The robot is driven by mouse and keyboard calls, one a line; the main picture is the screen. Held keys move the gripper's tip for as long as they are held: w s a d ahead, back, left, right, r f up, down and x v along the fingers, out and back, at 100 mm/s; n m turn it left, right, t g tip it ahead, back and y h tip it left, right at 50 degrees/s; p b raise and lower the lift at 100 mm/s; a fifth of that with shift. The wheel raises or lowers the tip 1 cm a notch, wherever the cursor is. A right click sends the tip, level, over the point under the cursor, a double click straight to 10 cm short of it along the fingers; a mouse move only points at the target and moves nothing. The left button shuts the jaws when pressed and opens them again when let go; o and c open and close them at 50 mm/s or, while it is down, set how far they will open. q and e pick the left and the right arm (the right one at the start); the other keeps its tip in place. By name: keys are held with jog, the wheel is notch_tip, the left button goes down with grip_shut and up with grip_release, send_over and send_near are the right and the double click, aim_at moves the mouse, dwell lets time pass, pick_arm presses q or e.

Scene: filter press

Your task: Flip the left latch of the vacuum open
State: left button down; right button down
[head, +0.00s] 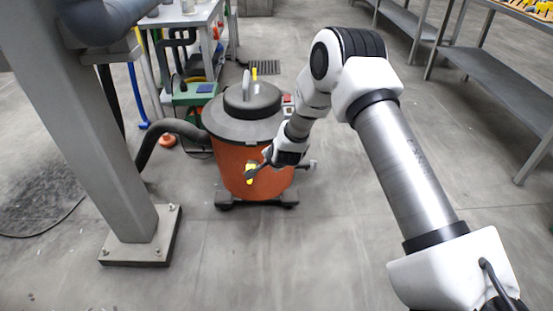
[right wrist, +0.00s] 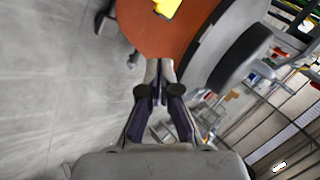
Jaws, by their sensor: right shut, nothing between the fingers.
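The vacuum (head: 238,172) is an orange drum with a grey lid (head: 232,128) and a handle on top. A yellow latch (head: 250,177) shows on the side of the drum facing me, partly covered by my right gripper. In the right wrist view the yellow latch (right wrist: 167,7) is at the top edge, cut off by the frame, against the orange drum (right wrist: 150,30). My right gripper (head: 258,169) is shut and empty, close to the latch; whether it touches is unclear. Its closed fingertips (right wrist: 158,68) point at the drum below the latch in the wrist view. My left gripper is out of view.
A dark hose (head: 165,130) runs from the drum's left side past a grey steel post (head: 95,120). A workbench (head: 185,15) and green case (head: 193,93) stand behind. Shelving (head: 490,75) is at the right. The floor in front is clear.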

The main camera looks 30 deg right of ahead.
jog(key=a+f+p+v, duration=0.1)
jog(key=v, duration=0.5)
jog(key=shift+s+r, duration=0.25)
jog(key=shift+s, duration=0.3)
